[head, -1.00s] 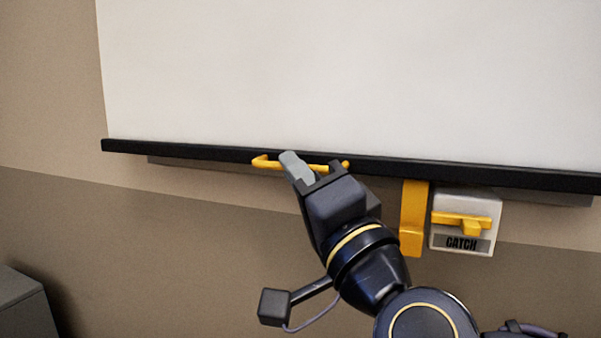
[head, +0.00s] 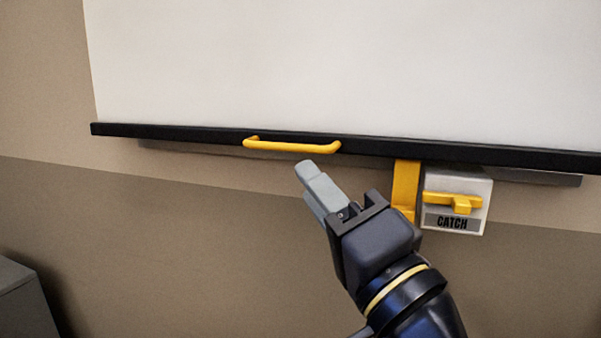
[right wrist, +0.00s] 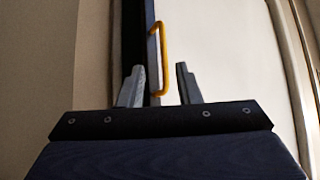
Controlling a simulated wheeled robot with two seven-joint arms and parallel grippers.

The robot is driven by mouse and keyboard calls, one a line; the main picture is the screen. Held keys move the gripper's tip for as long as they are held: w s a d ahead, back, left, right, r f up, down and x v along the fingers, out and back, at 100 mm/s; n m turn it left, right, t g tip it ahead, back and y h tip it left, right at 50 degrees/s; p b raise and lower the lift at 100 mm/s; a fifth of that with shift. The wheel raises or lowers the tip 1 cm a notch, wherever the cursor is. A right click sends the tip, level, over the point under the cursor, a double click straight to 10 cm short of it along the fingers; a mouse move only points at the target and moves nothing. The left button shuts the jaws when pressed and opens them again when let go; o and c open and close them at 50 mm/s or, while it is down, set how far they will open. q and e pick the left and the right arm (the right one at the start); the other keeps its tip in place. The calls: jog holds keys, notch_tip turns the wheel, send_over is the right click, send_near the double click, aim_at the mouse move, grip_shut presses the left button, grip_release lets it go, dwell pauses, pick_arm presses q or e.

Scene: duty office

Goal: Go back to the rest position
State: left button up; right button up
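The yellow handle (head: 291,146) is fixed to the black bottom bar of a white screen. My right gripper (head: 313,185) is below and a little right of the handle, clear of it. In the right wrist view my right gripper (right wrist: 158,84) has its two grey fingers apart with nothing held. The handle (right wrist: 162,58) shows beyond the fingers, in the gap between them in the picture. My left gripper is not in view.
The white screen (head: 340,70) hangs down with its black bottom bar (head: 200,135) across the wall. A yellow strap (head: 405,185) and a box labelled CATCH (head: 455,185) with a yellow lever (head: 452,201) are right of my gripper. A grey cabinet (head: 25,305) stands at lower left.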

jog(key=shift+s+d+f, duration=0.25)
jog(key=shift+s+d, duration=0.05)
jog(key=shift+s, duration=0.1)
jog(key=w+d+f+n+g+h, duration=0.1)
jog(key=d+f+g+h, duration=0.1)
jog(key=d+f, duration=0.35)
jog(key=d+f+n+g+h, duration=0.2)
jog(key=f, duration=0.7)
jog(key=w+d+f+n+g+h, duration=0.1)
jog(key=d+f+g+h, duration=0.1)
jog(key=d+f, duration=0.35)
jog(key=s+d+f+g+h, duration=0.1)
jog(key=s+d+f+g, duration=0.1)
jog(key=s+f, duration=0.3)
jog(key=s+d+f+g+h+p, duration=0.1)
jog(key=s+d+f+g, duration=0.2)
jog(key=f, duration=0.4)
jog(key=s+d+f+g+h, duration=0.1)
jog(key=s+d+f+g, duration=0.1)
jog(key=s+f, duration=0.3)
notch_tip(320, 180, up, 38)
jog(key=w+p, duration=0.1)
jog(key=p, duration=3.7)
jog(key=shift+f+n, duration=0.2)
jog(key=shift+n, duration=0.1)
